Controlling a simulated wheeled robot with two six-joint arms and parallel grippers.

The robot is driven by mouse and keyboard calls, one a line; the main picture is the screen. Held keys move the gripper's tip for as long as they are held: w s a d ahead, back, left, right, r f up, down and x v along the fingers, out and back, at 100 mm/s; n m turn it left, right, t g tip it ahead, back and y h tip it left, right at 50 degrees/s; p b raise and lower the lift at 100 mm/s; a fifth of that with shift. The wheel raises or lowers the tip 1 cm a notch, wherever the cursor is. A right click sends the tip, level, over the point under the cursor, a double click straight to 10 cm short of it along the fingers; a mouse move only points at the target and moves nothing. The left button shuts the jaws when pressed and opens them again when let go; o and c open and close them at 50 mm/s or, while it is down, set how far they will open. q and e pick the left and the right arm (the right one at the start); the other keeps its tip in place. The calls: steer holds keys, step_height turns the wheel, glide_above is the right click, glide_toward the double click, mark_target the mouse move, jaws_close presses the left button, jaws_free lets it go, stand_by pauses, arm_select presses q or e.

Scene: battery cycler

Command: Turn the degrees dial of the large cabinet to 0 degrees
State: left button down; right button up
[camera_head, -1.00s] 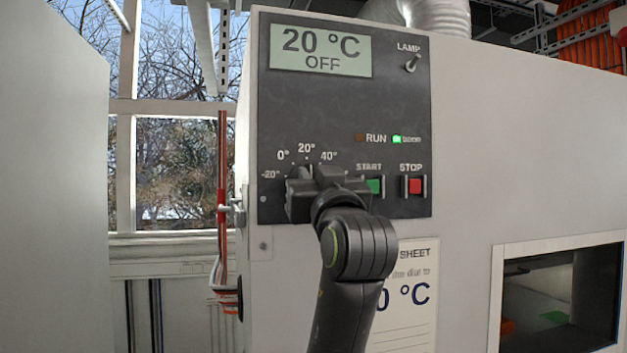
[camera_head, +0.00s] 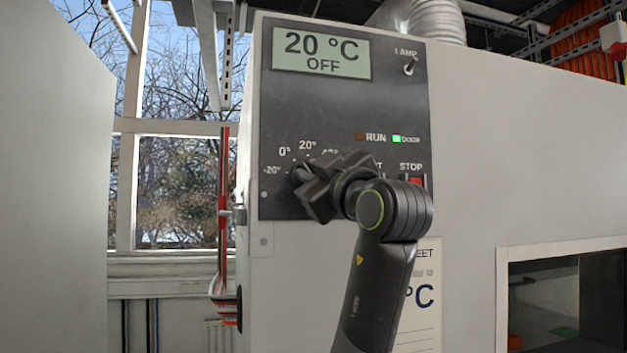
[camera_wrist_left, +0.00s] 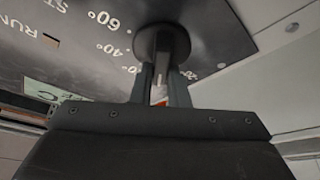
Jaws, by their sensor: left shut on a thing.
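The degrees dial (camera_wrist_left: 150,40) is a round black knob with a raised grip bar, seen in the wrist view. My left gripper (camera_head: 304,180) is at the dial in the head view and hides most of it. In the wrist view, the fingers of my left gripper (camera_wrist_left: 161,80) are shut on the dial's grip bar, one on each side. The head view shows the -20°, 0° and 20° marks; my gripper partly covers 40°. Where the dial points cannot be read clearly. The large cabinet's display (camera_head: 321,54) reads 20 °C OFF. My right gripper is not in view.
A lamp switch (camera_head: 410,65) is at the panel's top right. The red STOP button (camera_head: 415,181) is partly behind my arm, and START is covered. The green DOOR light (camera_head: 397,139) is lit. A paper sheet (camera_head: 428,325) and a window (camera_head: 545,300) are lower right.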

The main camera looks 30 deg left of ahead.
arm_select(q)
steer(key=shift+n, duration=0.4)
steer(key=c, duration=1.4)
jaws_free()
steer(key=b+v, duration=0.8)
steer(key=v, duration=0.9)
steer(key=shift+d+b, duration=0.2)
steer(key=shift+b, duration=0.15)
